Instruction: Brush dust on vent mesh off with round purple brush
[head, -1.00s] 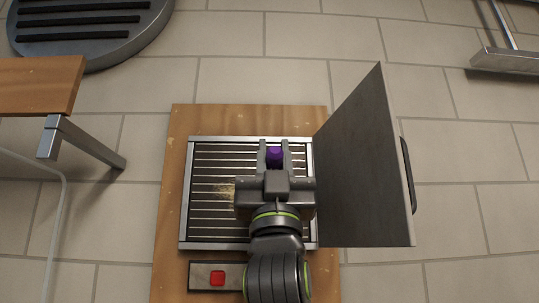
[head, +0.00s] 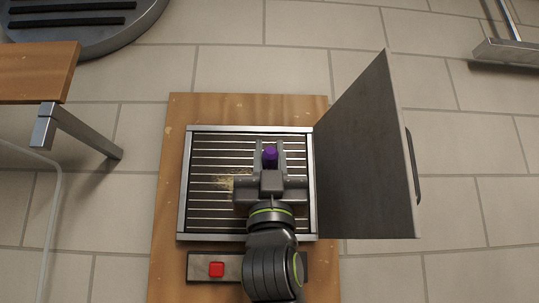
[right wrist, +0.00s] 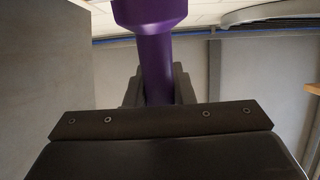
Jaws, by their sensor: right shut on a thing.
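The vent mesh (head: 212,203) is a square metal frame with dark slats on a wooden panel in the head view. A patch of tan dust (head: 226,182) lies on it, left of my right gripper. My right gripper (head: 270,162) is shut on the purple brush (head: 270,156) over the right half of the mesh. The brush's purple handle (right wrist: 155,60) rises between the fingers in the right wrist view. Its bristles are hidden, so I cannot tell whether they touch the mesh. My left gripper is not in view.
A grey door (head: 370,160) stands open at the vent's right side. A red button (head: 216,269) sits on a plate below the vent. A wooden table (head: 38,72) with a metal leg is at the left. Tiled surface (head: 460,190) is clear at the right.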

